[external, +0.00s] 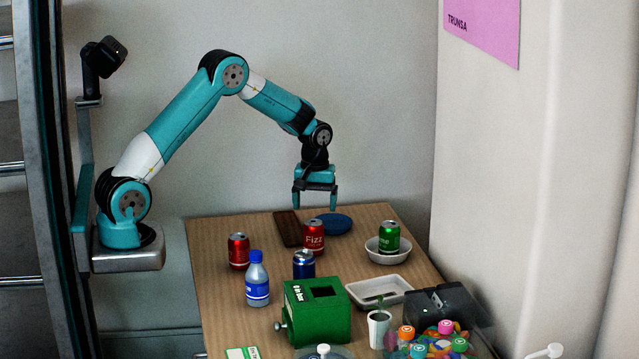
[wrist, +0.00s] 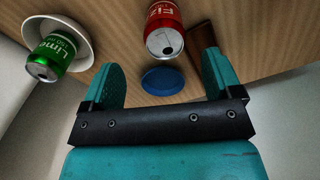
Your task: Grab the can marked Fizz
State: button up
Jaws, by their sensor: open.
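The red can marked Fizz (external: 313,236) stands upright on the table, behind the blue can. It also shows in the wrist view (wrist: 165,28), upper middle, its lettering partly cut off by the frame edge. My gripper (external: 315,204) points down with its two fingers apart and empty, above the far part of the table. In the wrist view the open fingers (wrist: 163,75) sit either side of a blue disc, with the Fizz can ahead between and beyond them. The gripper does not touch the can.
Another red can (external: 239,251), a blue can (external: 304,264) and a bottle (external: 257,280) stand nearby. A green can (external: 389,237) stands in a white bowl (external: 372,251). A brown block (external: 287,229) and a blue dish (external: 335,223) lie behind. A green box (external: 317,318) is in front.

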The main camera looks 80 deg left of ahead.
aim_at(313, 234)
notch_tip(313, 234, down, 4)
jog(key=shift+r, duration=0.1)
jog(key=shift+s+a+f+p, duration=0.1)
jog(key=shift+a+f+p, duration=0.1)
jog(key=shift+f, duration=1.15)
jog(key=shift+s+a+f+p, duration=0.1)
jog(key=shift+f+p, duration=0.05)
jog(key=shift+f, duration=1.2)
jog(key=c, duration=1)
